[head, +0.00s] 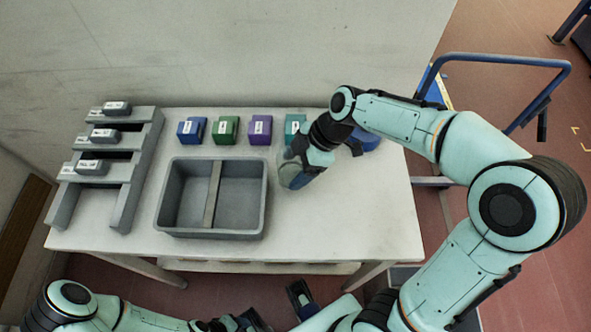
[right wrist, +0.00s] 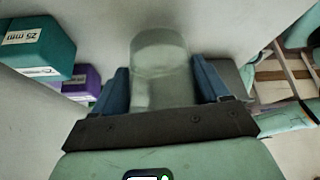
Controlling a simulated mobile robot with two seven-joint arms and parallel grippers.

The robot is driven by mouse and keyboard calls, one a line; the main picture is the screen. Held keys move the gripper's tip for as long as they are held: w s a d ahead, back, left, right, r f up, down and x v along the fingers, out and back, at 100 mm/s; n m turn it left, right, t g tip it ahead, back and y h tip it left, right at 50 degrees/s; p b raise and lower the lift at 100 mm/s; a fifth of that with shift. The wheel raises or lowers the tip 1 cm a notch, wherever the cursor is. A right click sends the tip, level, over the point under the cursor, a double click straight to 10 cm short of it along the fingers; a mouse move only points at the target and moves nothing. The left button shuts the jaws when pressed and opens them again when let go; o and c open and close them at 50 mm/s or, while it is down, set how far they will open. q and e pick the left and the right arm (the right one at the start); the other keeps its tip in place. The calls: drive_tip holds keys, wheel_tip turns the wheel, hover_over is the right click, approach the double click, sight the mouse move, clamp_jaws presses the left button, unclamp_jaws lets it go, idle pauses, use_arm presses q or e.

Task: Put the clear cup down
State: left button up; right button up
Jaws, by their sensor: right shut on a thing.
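The clear cup (head: 293,179) is a see-through, greyish cup at the right part of the white table, right of the grey two-part bin. My right gripper (head: 300,166) is shut on it and partly covers it. In the right wrist view the cup (right wrist: 160,75) sits between the two blue fingers of my right gripper (right wrist: 162,88). I cannot tell whether the cup touches the table. My left gripper (head: 278,308) is low in the head view, in front of the table, with its fingers apart and nothing between them.
The grey bin (head: 160,220) has two empty compartments. Blue (head: 191,131), green (head: 226,130), purple (head: 260,131) and teal (head: 295,126) labelled blocks line the back. A grey rack (head: 124,208) with labelled pieces stands left. The front right of the table (head: 350,215) is clear.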

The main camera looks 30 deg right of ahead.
wheel_tip(320, 180, down, 2)
drive_tip(key=shift+f, duration=0.2)
drive_tip(key=o, duration=1.2)
drive_tip(key=v, duration=1.2)
drive_tip(key=shift+r+p, duration=0.1)
drive_tip(key=shift+p, duration=0.25)
